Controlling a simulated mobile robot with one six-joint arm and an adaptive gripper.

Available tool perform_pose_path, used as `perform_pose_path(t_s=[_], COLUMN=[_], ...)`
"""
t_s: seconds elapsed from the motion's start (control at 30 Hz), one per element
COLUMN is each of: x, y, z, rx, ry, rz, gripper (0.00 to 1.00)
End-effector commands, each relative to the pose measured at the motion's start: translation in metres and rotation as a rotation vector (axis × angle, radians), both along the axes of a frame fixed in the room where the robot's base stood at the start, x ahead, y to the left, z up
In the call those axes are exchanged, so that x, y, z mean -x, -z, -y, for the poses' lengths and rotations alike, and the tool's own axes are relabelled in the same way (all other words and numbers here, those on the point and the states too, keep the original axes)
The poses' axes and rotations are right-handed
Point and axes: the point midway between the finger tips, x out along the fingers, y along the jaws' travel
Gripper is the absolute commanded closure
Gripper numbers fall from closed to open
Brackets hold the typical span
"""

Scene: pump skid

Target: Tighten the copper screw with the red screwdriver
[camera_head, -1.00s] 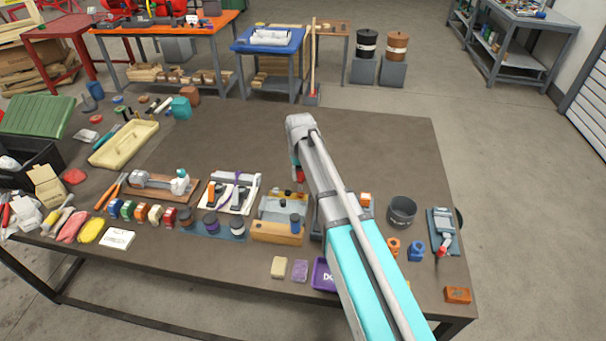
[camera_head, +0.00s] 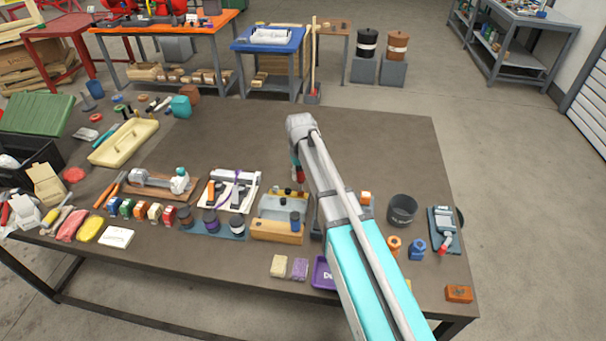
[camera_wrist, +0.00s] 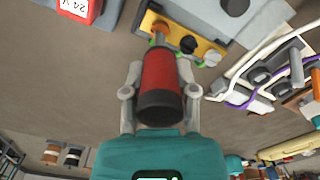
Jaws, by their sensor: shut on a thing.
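My gripper (camera_wrist: 160,92) is shut on the red screwdriver (camera_wrist: 162,72), one finger on each side of its red handle with the dark end cap. The handle hides most of the shaft and the tip. Beyond it is a fixture with a yellow strip (camera_wrist: 205,48) carrying several small knobs or screw heads. A copper-coloured part (camera_wrist: 160,27) shows just past the handle on this strip; I cannot tell whether the tip touches it. In the head view, the screwdriver (camera_head: 300,174) hangs below my wrist at the back edge of the fixture (camera_head: 278,230), partly hidden by my arm.
A white fixture with purple cord (camera_head: 233,192) stands left of the fixture. A dark cup (camera_head: 402,210) and orange and blue parts stand to the right. A red box (camera_wrist: 80,8) is near the wrist view's upper left.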

Motion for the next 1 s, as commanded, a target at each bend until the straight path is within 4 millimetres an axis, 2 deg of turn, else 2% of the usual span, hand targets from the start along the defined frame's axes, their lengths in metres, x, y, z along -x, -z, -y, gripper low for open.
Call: perform_pose_path(t_s=[1.0], x=[-0.0001], y=[0.0068], z=[0.0006], rx=[0.0], ry=[0.026], rz=[0.0], gripper=[1.0])
